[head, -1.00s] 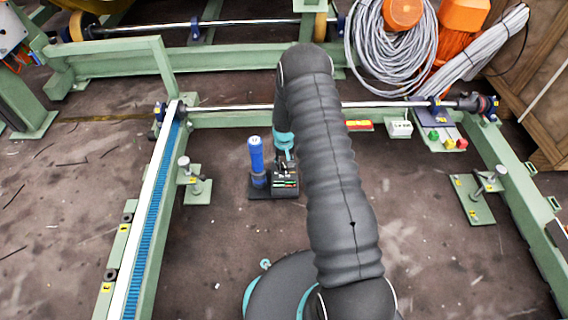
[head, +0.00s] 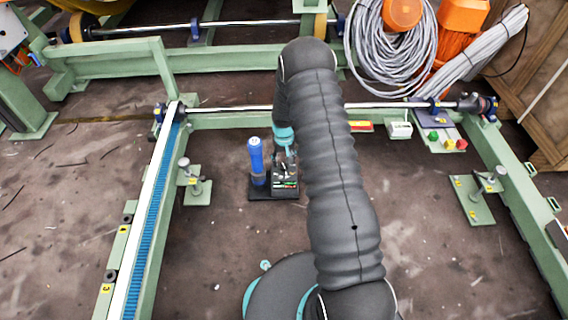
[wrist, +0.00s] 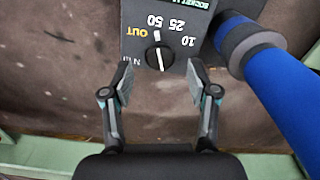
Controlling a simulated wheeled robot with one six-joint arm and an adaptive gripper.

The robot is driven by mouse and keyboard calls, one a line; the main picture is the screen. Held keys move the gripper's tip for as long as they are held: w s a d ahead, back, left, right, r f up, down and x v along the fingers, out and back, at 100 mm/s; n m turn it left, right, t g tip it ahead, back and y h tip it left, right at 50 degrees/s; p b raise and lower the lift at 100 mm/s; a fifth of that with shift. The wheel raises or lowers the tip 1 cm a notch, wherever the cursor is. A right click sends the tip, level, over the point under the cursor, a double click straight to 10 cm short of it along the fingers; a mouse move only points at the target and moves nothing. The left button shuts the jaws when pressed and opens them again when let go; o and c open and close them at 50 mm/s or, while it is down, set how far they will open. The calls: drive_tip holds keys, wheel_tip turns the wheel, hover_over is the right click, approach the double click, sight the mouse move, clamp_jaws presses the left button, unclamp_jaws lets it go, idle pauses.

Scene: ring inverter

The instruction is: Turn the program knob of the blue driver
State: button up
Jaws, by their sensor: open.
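The blue driver (head: 256,158) stands upright beside a dark control box (head: 287,184) on the floor inside the green frame. In the wrist view, the blue driver (wrist: 285,95) lies along the right side. The program knob (wrist: 158,58) is a black round dial with a white pointer line on the box face, among upside-down marks 10, 25, 50, OUT and IN. My gripper (wrist: 159,78) is open, its two fingertips apart at the box's near edge, on either side of the knob and slightly nearer the camera. In the head view, my arm partly hides the gripper and box.
A green frame rail with a blue strip (head: 150,225) runs along the left, and a steel shaft (head: 380,105) crosses behind. Green clamp brackets (head: 195,187) stand near the left and right rails (head: 473,200). A small white box (head: 399,130) sits behind to the right.

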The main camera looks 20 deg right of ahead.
sight(284, 166)
wheel_tip(284, 166, up, 9)
drive_tip(key=shift+r, duration=0.15)
idle(0.6)
drive_tip(key=s+f+g, duration=0.1)
drive_tip(key=s, duration=0.4)
drive_tip(key=s+a+r+t+p, duration=0.2)
drive_tip(key=s+r, duration=0.8)
drive_tip(key=r, duration=0.5)
drive_tip(key=s+a+r+t+p, duration=0.2)
drive_tip(key=s+r, duration=0.8)
drive_tip(key=r, duration=0.5)
drive_tip(key=s+a+r+t+p, duration=0.2)
drive_tip(key=s+r+p, duration=0.2)
drive_tip(key=s+r, duration=0.6)
wheel_tip(284, 166, up, 6)
drive_tip(key=shift+a+r+t, duration=0.1)
drive_tip(key=shift+a+t, duration=0.05)
drive_tip(key=shift+t, duration=0.15)
